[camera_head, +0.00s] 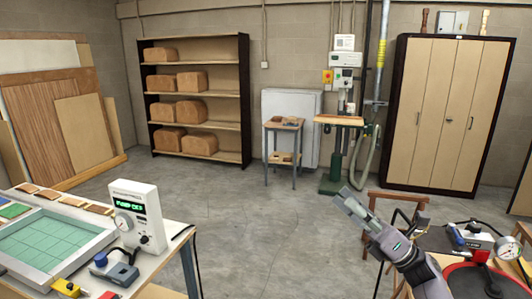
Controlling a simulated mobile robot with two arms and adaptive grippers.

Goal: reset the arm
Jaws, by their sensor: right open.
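My right arm comes in from the lower right, and its gripper (347,199) points up and to the left over the floor, in front of a brown wooden stool or chair frame (398,200). The gripper is open and nothing shows between its fingers. My left gripper is not in view.
A table (176,243) at lower left bears a green-gridded framed bed (50,243) and a white control box (138,215) with a lit display. A gauge device (480,243) stands at lower right. Shelves (197,42), a drill-press-like stand (333,165) and a cabinet (446,112) line the back. The middle floor is clear.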

